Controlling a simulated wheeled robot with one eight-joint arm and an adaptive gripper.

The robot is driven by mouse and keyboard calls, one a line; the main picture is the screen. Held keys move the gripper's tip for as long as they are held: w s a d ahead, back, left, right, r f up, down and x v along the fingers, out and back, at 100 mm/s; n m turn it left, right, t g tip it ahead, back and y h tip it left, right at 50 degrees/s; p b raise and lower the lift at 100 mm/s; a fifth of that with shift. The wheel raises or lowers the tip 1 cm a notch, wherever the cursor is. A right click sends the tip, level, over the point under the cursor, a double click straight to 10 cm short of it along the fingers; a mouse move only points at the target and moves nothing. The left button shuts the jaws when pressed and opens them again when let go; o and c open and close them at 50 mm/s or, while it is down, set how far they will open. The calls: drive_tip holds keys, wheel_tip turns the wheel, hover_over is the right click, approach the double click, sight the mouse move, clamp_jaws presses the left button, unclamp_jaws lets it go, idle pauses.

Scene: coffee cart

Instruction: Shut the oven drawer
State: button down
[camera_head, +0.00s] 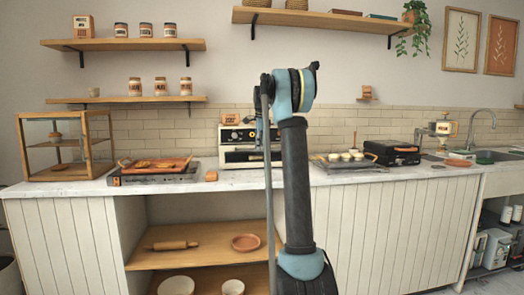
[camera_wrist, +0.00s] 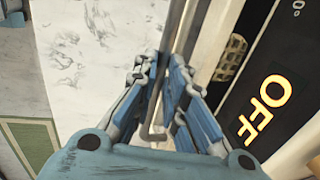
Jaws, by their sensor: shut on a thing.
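The white oven (camera_head: 237,157) with a dark control panel stands on the counter, partly behind my arm in the head view. In the wrist view its dark panel (camera_wrist: 262,100) with a glowing OFF label is close on the right. My gripper (camera_wrist: 162,80) has its blue-padded fingers closed around a thin metal bar, which looks like the drawer handle (camera_wrist: 152,128). The bar runs between the fingers, beside the oven's front. In the head view my gripper is hidden behind my arm. How far out the drawer stands cannot be told.
The white marble counter (camera_wrist: 80,45) is bare left of my gripper. In the head view, a tray with orange boards (camera_head: 155,171) stands left of the oven, and a tray with cups (camera_head: 347,162) and a black grill (camera_head: 392,152) stand right. Open shelves (camera_head: 200,257) are below.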

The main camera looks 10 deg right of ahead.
drive_tip(key=shift+w, duration=2.45)
drive_tip(key=c, duration=1.7)
unclamp_jaws()
drive_tip(key=shift+o, duration=0.2)
drive_tip(key=shift+r, duration=0.15)
wheel_tip(320, 180, up, 11)
drive_tip(key=s, duration=0.2)
drive_tip(key=shift+s+r, duration=0.15)
